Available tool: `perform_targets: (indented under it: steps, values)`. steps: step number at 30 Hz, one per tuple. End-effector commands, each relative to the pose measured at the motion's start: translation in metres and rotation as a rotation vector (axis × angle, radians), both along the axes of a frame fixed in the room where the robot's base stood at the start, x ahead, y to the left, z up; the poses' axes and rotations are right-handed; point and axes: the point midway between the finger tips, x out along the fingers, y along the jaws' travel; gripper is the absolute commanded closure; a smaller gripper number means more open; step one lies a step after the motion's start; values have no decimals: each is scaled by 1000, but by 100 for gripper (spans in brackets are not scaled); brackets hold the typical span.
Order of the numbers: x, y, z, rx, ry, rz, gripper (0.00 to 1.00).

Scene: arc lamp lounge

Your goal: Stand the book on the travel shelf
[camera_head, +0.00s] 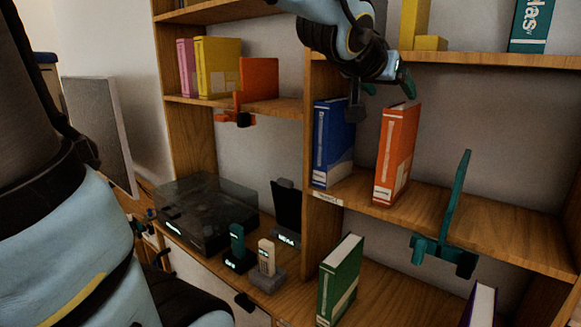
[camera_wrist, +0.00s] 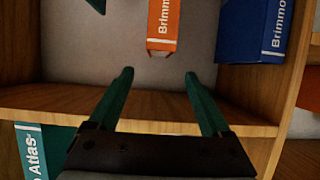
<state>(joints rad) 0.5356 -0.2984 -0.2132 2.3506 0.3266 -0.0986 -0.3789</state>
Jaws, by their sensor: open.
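An orange book (camera_head: 396,153) stands upright on the middle right shelf (camera_head: 485,222), apart from a blue book (camera_head: 333,143) to its left. A small label (camera_head: 328,199) on the shelf edge is too small to read. My gripper (camera_head: 390,88) is open and empty, just above the top of the orange book. In the wrist view, which looks upside down, the green fingertips (camera_wrist: 158,77) are spread and nothing is between them. The orange book (camera_wrist: 163,25) and blue book (camera_wrist: 252,30) show beyond them, with partly cut "Brimmo" lettering.
A teal bookend (camera_head: 452,220) is clamped to the shelf edge at right. The upper shelf (camera_head: 490,60) with a teal atlas (camera_head: 531,25) lies close to my gripper. A green book (camera_head: 340,280) stands below. The shelf is free between the orange book and the bookend.

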Motion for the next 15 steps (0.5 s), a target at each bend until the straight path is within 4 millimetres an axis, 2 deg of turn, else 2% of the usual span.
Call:
perform_targets:
  steps: [2, 5, 8, 9, 11, 12, 15]
  values:
    - [8, 9, -12, 20, 24, 28, 18]
    - [28, 42, -48, 85, 103, 112, 18]
    - [47, 98, -105, 186, 246, 239, 18]
    - [50, 124, -130, 228, 318, 292, 18]
    - [48, 163, -166, 286, 430, 367, 18]
    - [42, 188, -188, 319, 508, 412, 18]
    - [19, 239, -234, 382, 697, 502, 18]
